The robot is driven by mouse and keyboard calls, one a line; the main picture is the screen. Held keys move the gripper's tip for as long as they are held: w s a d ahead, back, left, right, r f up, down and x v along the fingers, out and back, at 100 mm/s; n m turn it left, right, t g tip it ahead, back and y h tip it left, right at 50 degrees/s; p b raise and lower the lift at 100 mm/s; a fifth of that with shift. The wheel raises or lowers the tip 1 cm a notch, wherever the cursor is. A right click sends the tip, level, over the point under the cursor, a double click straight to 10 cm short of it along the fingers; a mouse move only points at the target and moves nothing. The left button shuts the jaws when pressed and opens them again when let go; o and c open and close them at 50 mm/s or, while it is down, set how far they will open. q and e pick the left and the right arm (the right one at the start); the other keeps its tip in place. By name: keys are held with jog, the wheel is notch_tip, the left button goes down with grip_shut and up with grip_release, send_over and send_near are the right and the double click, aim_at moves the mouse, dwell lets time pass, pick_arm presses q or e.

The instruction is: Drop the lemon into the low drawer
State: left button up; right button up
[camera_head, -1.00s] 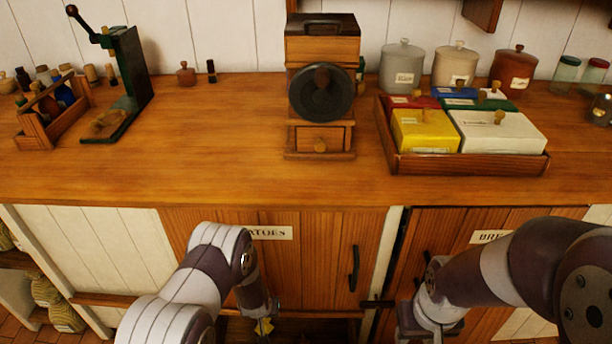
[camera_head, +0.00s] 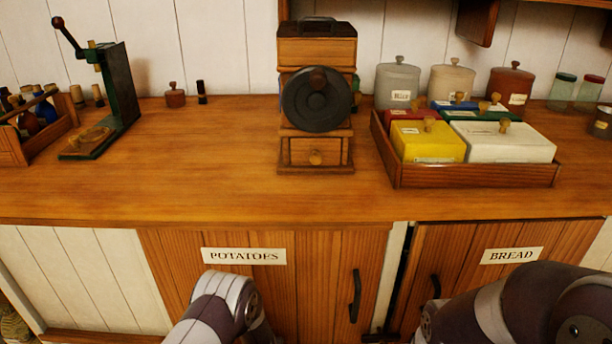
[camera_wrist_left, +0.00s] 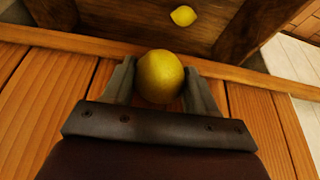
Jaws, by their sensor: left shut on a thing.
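In the left wrist view a yellow lemon (camera_wrist_left: 160,77) sits between the two grey fingers of my left gripper (camera_wrist_left: 160,88), which is shut on it. Beyond it, a second, smaller-looking lemon (camera_wrist_left: 183,16) lies on the dark bottom of an open wooden box-like space (camera_wrist_left: 120,22), seemingly the low drawer. The held lemon appears near the edge of that space. In the head view my left gripper is below the picture's edge and only its arm shows. My right arm shows at the lower right, but its gripper is out of view.
The POTATOES door (camera_head: 320,262) and BREAD door (camera_head: 470,262) are under the wooden counter (camera_head: 210,190). A coffee grinder (camera_head: 316,52), a tray of coloured boxes (camera_head: 470,175) and several canisters stand on it. Pale floor (camera_wrist_left: 296,65) shows at the right in the wrist view.

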pick_arm(q)
jog(key=o, duration=1.2)
jog(key=shift+c, duration=0.2)
jog(key=p+v, duration=0.4)
jog(key=v, duration=0.8)
jog(key=shift+r, duration=0.4)
jog(key=shift+s, duration=0.15)
